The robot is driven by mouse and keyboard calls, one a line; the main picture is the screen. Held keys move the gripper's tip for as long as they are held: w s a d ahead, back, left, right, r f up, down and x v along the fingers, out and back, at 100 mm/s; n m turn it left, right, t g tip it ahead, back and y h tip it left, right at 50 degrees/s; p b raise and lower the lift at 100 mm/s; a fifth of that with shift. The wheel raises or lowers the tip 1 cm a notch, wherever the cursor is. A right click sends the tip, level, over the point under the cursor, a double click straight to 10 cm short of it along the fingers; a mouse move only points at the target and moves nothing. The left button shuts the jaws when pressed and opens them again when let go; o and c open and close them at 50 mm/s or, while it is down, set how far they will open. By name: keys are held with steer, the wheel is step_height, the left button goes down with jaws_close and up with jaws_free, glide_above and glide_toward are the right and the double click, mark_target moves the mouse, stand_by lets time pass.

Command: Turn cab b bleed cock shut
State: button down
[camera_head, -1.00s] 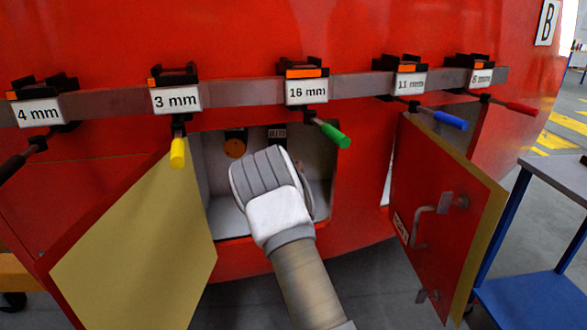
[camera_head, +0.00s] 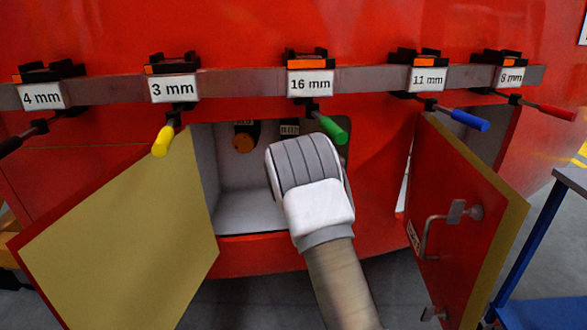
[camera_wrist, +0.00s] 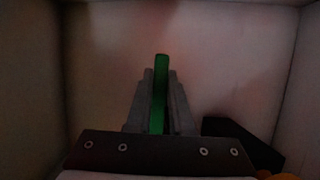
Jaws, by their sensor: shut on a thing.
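A green lever (camera_wrist: 161,64), which looks like the bleed cock handle, stands upright in the wrist view inside a pale compartment. My gripper (camera_wrist: 160,88) is shut on it, one grey finger on each side, with the lever's tip showing beyond the fingertips. In the head view my gripper's white and grey body (camera_head: 308,185) reaches into the open compartment (camera_head: 250,212) in the red nosecone. It hides the lever and my fingers there. The cock's body and pipe ends cannot be made out.
Open doors flank the compartment: a yellow-backed left door (camera_head: 130,245) and a red right door (camera_head: 465,215). An orange-faced round fitting (camera_head: 243,141) is inside. Above runs a grey rail (camera_head: 235,85) with tagged, coloured-handled tools, the green handle (camera_head: 332,130) close over my gripper. A blue cart (camera_head: 545,300) stands right.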

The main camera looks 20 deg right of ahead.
stand_by(0.4)
steer(key=c, duration=0.8)
jaws_free()
steer(key=p+v, duration=0.3)
steer(key=v, duration=1.4)
steer(key=shift+s+p, duration=0.2)
steer(key=shift+p, duration=0.1)
steer(key=shift+r, duration=0.1)
